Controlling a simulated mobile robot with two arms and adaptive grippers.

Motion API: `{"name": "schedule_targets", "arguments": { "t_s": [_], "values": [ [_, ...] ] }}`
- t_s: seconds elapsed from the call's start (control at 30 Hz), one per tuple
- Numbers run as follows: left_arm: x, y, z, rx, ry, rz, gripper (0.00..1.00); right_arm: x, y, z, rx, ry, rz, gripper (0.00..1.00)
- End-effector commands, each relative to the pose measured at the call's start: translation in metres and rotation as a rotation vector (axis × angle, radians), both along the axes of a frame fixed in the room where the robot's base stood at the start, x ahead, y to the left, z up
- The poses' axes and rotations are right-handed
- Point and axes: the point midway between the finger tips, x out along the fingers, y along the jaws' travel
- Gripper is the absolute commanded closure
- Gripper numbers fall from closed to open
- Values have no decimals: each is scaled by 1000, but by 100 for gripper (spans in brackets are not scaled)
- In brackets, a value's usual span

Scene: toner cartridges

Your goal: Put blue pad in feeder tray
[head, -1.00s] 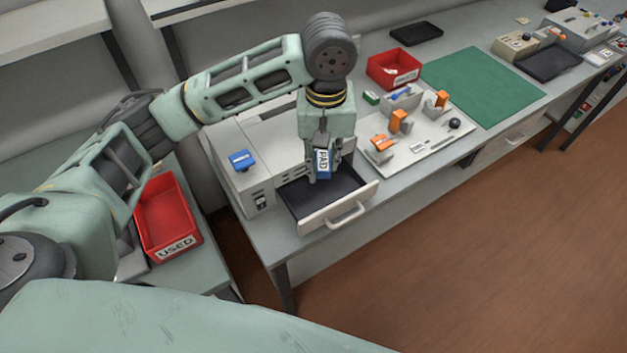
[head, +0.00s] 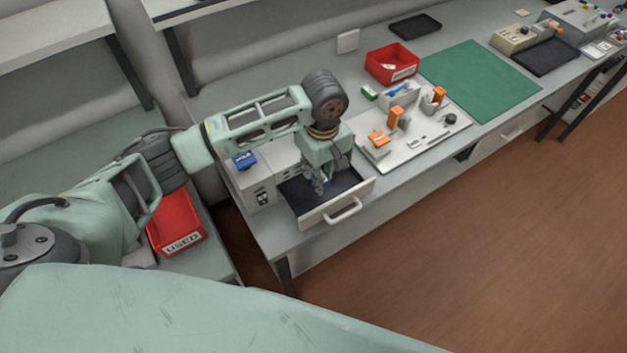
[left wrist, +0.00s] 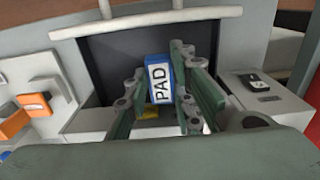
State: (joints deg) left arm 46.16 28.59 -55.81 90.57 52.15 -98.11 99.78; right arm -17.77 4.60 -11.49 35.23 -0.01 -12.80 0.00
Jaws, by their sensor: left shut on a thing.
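The blue pad (left wrist: 161,82), with a white label reading "PAD", is between the fingers of my left gripper (left wrist: 165,95) in the left wrist view. The left gripper (head: 320,184) is shut on it and points down over the open feeder tray (head: 346,198), a dark-lined drawer with a pale front and handle. In the head view the pad is mostly hidden by the fingers. The tray's dark inside (left wrist: 115,65) is behind the pad in the left wrist view. Whether the pad touches the tray floor cannot be told. My right gripper is not in view.
The feeder machine (head: 262,184) carries a blue block (head: 243,160) on top. A red bin marked USED (head: 181,243) stands at left. A white board (head: 428,143) with orange parts, a red bin (head: 390,78) and a green mat (head: 490,85) lie to the right.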

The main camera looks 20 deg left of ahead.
Motion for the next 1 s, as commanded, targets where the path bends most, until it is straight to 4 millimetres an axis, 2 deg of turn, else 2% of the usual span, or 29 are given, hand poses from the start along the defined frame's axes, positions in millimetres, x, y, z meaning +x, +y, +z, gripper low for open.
{"name": "schedule_targets", "arguments": {
  "t_s": [0.13, 0.27, 0.5, 0.9, 0.93, 1.0],
  "values": [
    [-8, 14, -9, 0, 0, -1, 95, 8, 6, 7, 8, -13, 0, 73],
    [-10, 16, -18, -1, 2, -2, 95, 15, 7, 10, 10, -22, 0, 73],
    [-9, 17, -49, 1, 1, -2, 95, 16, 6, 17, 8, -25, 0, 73],
    [-9, 16, -55, -1, -1, -2, 95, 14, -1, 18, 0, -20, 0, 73],
    [-9, 16, -55, -1, -1, -2, 76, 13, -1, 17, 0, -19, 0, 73],
    [-9, 16, -55, -1, -1, -3, 69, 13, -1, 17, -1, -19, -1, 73]
  ]
}}
